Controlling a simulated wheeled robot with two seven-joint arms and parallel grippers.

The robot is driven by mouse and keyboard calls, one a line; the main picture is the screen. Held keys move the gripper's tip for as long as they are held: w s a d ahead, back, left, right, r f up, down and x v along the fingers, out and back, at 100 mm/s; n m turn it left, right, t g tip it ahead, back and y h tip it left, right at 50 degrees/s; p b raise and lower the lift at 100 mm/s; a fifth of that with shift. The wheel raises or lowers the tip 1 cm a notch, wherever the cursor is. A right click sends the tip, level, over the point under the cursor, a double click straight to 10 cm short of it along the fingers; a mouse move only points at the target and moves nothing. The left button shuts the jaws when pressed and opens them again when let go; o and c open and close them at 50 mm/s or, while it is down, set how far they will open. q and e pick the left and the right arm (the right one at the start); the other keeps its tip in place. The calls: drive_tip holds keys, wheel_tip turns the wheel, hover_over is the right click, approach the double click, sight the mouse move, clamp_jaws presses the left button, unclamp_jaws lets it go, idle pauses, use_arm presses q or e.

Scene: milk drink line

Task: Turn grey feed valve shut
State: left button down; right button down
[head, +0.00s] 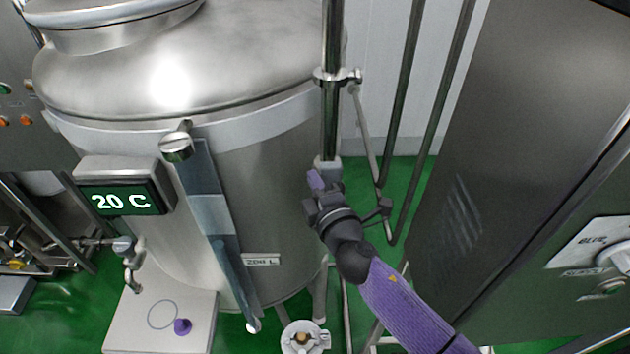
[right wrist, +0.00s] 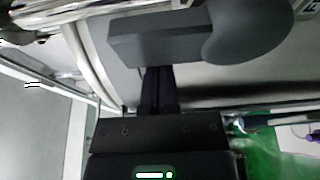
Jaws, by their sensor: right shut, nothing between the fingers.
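The grey feed valve (head: 328,167) sits on the vertical steel pipe beside the tank, partly hidden by my right gripper. In the right wrist view a dark grey block-like handle with a rounded end (right wrist: 160,38) lies across, just beyond the fingertips; I take it as part of the valve. My right gripper (head: 318,188) is at the valve, just below its body. Its fingers (right wrist: 158,88) are shut together with nothing between them. The fingertips meet the handle's edge in the picture; I cannot tell whether they touch it. My left gripper is not in view.
The steel tank (head: 270,170) with a 20 C display (head: 122,198) stands left. A dark cabinet (head: 500,130) stands right, with thin pipes (head: 431,120) between. A small purple piece (head: 182,326) sits on the pale plate (head: 190,300) below. A round fitting (head: 293,343) stands at bottom centre.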

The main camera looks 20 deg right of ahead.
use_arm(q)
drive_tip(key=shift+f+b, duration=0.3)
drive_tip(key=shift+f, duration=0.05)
use_arm(e)
drive_tip(key=shift+d+m, duration=0.1)
drive_tip(key=shift+m, duration=0.2)
